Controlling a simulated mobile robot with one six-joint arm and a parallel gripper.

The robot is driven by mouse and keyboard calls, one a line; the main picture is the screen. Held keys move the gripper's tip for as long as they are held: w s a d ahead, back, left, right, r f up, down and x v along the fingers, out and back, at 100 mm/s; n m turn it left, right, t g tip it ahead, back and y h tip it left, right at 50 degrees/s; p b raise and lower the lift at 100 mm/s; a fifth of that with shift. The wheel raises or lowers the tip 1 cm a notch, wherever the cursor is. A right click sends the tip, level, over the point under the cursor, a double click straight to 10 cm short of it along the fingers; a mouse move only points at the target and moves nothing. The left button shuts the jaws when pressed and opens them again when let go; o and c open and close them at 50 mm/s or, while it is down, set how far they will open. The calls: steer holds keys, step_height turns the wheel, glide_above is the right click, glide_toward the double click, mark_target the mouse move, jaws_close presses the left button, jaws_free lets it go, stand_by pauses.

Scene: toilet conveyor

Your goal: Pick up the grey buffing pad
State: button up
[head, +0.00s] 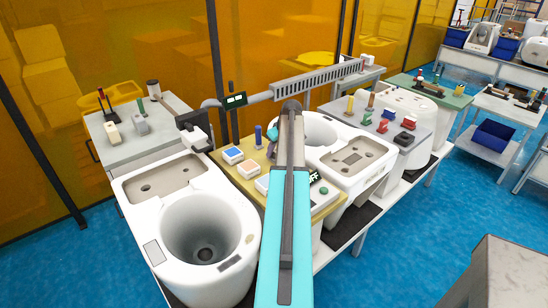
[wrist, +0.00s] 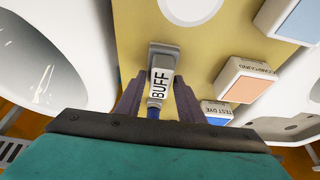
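The grey buffing pad (wrist: 163,52) lies on a yellow board in the wrist view. It has a grey head, a white label reading BUFF and a blue end near my gripper. My gripper (wrist: 159,88) is open, with one dark finger on each side of the label end. A gap seems to show between the fingers and the pad. In the head view my arm covers the pad, and I cannot make it out there.
The yellow board (head: 247,193) carries a blue-topped block (head: 233,155), an orange-topped block (head: 248,169) and a blue post (head: 258,135). White toilet bowls (head: 208,235) flank it on both sides. In the wrist view, a TEST DYE block (wrist: 217,112) sits close to the right finger.

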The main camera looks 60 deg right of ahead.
steer(key=shift+c, duration=1.1)
steer(key=shift+r, duration=0.1)
steer(key=shift+r+b, duration=1.3)
steer(key=shift+r, duration=3.6)
